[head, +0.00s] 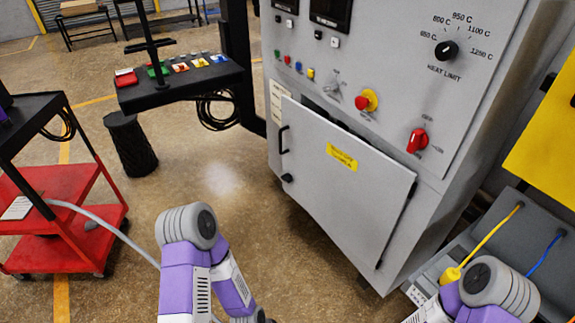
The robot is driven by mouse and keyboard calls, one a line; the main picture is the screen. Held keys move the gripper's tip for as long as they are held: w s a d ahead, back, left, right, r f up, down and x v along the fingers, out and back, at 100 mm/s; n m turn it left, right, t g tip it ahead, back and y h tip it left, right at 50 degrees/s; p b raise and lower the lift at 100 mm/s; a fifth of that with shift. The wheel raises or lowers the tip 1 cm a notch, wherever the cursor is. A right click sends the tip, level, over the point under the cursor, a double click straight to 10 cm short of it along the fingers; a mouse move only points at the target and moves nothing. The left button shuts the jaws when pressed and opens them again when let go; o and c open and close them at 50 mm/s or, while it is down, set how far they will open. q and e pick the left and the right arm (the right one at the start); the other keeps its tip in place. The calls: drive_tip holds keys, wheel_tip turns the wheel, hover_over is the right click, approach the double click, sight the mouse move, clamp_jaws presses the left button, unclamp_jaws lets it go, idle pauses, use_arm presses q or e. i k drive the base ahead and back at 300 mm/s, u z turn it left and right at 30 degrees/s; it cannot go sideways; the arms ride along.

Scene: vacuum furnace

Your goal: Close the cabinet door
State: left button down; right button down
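The grey cabinet door (345,200) is on the lower front of the furnace cabinet (385,80). It stands ajar, with a dark gap showing along its top edge. Its black handle (283,139) and a black knob (287,178) are on its left side, and hinges show on its right side. A yellow label is on its upper part. My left arm rises at the bottom centre, in front of and below the door. My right arm is at the bottom right corner. Neither gripper's fingers can be seen; both lie outside the picture.
A red cart (60,190) stands at the left. A black stand (180,85) with coloured items is behind it, with a black bin (132,145) beneath. A grey box with yellow and blue cables (488,240) is at the right. Floor left of the door is clear.

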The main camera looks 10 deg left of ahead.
sight(358, 193)
drive_tip(key=k, duration=1.05)
drive_tip(key=u, duration=0.8)
drive_tip(key=i, duration=1)
drive_tip(key=z, duration=0.55)
drive_tip(key=i, duration=0.9)
drive_tip(key=z, duration=1)
